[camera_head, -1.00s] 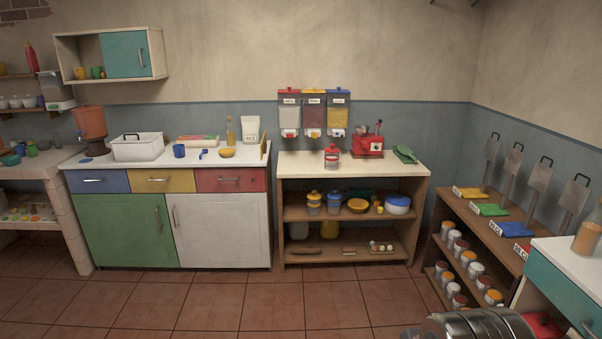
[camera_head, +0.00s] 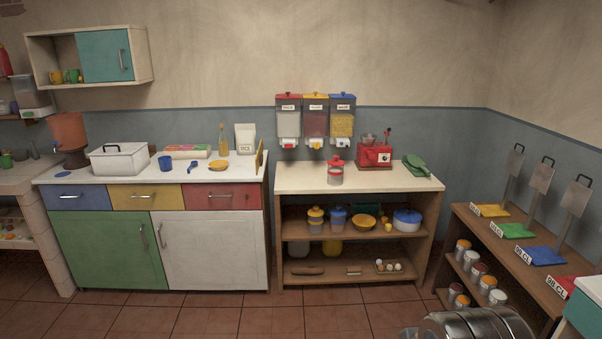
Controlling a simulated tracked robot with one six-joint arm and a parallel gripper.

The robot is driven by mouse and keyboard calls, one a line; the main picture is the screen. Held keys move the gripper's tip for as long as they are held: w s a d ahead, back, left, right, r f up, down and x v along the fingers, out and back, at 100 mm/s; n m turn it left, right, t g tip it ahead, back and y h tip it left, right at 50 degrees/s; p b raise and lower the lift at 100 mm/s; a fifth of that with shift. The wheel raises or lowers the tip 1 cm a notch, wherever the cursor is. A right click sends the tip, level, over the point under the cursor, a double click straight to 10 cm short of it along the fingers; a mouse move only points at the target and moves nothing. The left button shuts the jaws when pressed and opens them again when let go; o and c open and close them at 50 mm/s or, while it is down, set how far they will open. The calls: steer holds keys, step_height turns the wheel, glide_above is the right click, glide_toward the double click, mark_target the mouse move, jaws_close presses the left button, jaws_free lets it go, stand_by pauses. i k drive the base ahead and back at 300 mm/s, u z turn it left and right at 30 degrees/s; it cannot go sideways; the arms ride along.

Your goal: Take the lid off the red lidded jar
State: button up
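The red lidded jar (camera_head: 335,176) stands upright on the pale top of the middle shelf unit (camera_head: 300,177), below the wall dispensers. Its red lid (camera_head: 336,160) sits on it. A grey metal cylindrical part at the bottom right edge of the view seems to be my own arm. My gripper's fingers do not show in this view, and nothing is near the jar except the things on the counter.
A red machine (camera_head: 375,155) and a green scoop-like object (camera_head: 416,165) stand right of the jar. Three dispensers (camera_head: 315,122) hang above. A white-topped cabinet (camera_head: 150,172) is at left, a low shelf (camera_head: 470,222) at right. Tiled floor (camera_head: 330,315) in front is clear.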

mark_target(336, 162)
steer(key=i, duration=3.75)
steer(key=u, duration=0.45)
